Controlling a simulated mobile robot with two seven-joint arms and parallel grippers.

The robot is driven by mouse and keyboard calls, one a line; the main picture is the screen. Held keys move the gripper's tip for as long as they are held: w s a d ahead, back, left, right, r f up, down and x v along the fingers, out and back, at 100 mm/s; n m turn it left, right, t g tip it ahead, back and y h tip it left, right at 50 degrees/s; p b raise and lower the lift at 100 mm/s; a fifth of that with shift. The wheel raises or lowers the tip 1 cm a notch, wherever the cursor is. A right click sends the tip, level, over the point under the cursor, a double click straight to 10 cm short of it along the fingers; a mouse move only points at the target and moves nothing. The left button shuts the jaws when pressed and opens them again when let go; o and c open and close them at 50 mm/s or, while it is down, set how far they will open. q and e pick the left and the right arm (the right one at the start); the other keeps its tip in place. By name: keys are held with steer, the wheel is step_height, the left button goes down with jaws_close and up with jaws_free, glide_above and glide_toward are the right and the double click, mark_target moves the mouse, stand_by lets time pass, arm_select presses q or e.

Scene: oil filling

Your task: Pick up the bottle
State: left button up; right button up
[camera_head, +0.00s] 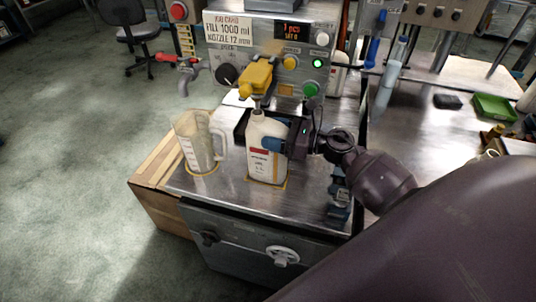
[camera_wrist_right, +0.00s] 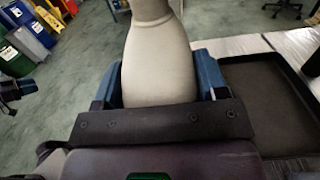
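The bottle (camera_head: 266,165) is cream-white with a red and white label. It stands upright on the steel tabletop, inside a yellow outline, below the yellow nozzle (camera_head: 256,78). My right gripper (camera_head: 275,144) reaches it from the right at mid-height. In the right wrist view, the blue fingers (camera_wrist_right: 160,85) flank the bottle (camera_wrist_right: 158,60), one on each side, with no clear gap. The bottle hides their inner faces, so I cannot tell whether they press on it. My left gripper is not in view.
A clear measuring jug (camera_head: 198,145) stands just left of the bottle in another yellow outline. The filling machine's panel (camera_head: 270,50) rises behind. A second worktop with a green tray (camera_head: 493,107) lies to the right. A dark tray (camera_wrist_right: 268,95) shows in the wrist view.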

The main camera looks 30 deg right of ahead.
steer(key=c, duration=0.7)
jaws_close()
steer(key=shift+r, duration=0.1)
steer(key=shift+r, duration=0.1)
